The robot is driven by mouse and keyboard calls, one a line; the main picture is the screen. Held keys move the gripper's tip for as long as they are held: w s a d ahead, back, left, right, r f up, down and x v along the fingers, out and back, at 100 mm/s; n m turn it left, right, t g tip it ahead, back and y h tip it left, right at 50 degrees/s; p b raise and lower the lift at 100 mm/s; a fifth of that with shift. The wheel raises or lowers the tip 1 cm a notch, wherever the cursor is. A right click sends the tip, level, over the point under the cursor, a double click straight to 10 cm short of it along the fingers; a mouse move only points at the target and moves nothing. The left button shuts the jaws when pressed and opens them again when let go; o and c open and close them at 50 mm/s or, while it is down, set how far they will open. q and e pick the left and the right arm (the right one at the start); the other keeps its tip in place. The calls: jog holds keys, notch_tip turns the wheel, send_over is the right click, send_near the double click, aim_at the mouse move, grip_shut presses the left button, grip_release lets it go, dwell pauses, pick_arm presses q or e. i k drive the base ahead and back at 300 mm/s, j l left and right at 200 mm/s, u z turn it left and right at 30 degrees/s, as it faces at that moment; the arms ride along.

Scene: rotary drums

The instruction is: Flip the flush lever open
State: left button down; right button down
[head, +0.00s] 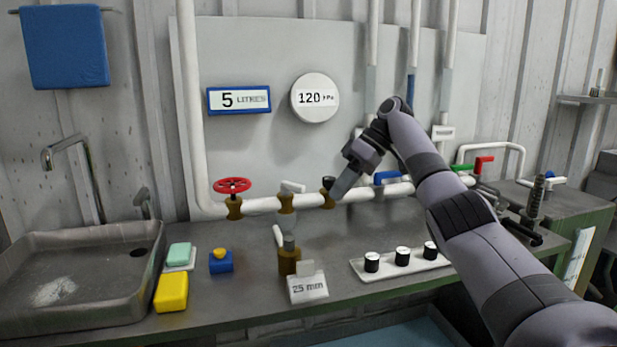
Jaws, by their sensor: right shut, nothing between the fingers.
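A white pipe runs along the back of the bench with several valves on it. A white lever (292,187) sits on a brass valve (286,203), and a blue lever (387,177) is farther right. A red lever (484,161) stands near the right end. No label shows which is the flush lever. My right gripper (341,189) is shut and empty, pointing down and left. In the picture its tips lie just right of a brass valve with a dark knob (328,184); I cannot tell whether they touch. My left gripper is not in view.
A red handwheel (232,185) is on the pipe at left. A brass fitting (289,260) and a "25 mm" card (308,288) stand on the bench. A white tray (430,265) holds black knobs. A sink (75,245) is at left. Bare bench lies between card and tray.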

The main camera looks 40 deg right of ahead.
aim_at(287, 186)
jog(key=i+l, duration=0.25)
jog(key=l, duration=0.15)
jog(key=i+l, duration=0.25)
jog(key=l, duration=0.15)
jog(key=i+l, duration=0.25)
jog(key=l, duration=0.1)
